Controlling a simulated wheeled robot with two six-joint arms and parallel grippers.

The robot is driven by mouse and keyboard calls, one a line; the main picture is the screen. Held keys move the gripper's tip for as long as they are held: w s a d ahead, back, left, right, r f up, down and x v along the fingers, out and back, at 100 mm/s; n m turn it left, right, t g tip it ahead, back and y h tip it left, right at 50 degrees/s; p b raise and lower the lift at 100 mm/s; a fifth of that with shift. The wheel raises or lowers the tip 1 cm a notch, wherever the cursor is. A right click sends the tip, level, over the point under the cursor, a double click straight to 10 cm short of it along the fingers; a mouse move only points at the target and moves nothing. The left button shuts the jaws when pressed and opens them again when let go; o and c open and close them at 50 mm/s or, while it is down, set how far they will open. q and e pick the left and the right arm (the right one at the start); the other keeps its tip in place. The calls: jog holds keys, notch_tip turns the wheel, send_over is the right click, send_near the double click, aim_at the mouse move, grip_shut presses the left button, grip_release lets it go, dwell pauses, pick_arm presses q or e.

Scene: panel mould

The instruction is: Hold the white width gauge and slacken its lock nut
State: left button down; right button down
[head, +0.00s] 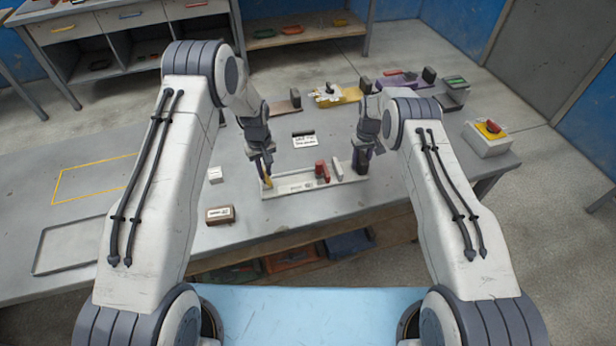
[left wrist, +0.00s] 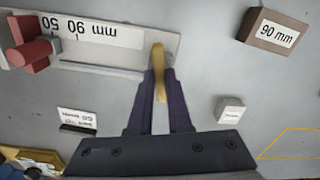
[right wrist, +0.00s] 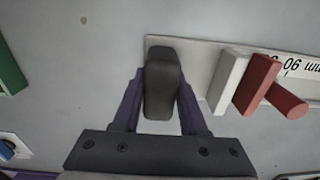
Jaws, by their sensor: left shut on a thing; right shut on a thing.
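The white width gauge (head: 292,187) lies on the grey table, with a mm scale along it. It also shows in the left wrist view (left wrist: 130,38) and the right wrist view (right wrist: 190,52). A red lock part with a round knob (head: 322,170) stands on it beside a white upright block (right wrist: 228,82); the knob is clear in the right wrist view (right wrist: 290,104). My left gripper (head: 267,174) is shut on a yellow upright piece (left wrist: 158,70) at the gauge's left end. My right gripper (head: 362,158) is shut on the black grip (right wrist: 161,84) at its right end.
A brown block marked 90 mm (head: 220,214) and a small white block (head: 215,175) lie left of the gauge. A small label stand (head: 304,140) is behind it.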

pick_arm(q)
jog(key=n, duration=0.4)
jog(key=shift+n, duration=0.3)
jog(key=n, duration=0.4)
jog(key=shift+n, duration=0.3)
jog(key=n, duration=0.4)
jog(key=shift+n, duration=0.3)
jog(key=n, duration=0.4)
jog(key=shift+n, duration=0.4)
jog(key=c, duration=0.8)
grip_release()
jog(key=shift+c, duration=0.2)
jog(key=shift+r, duration=0.1)
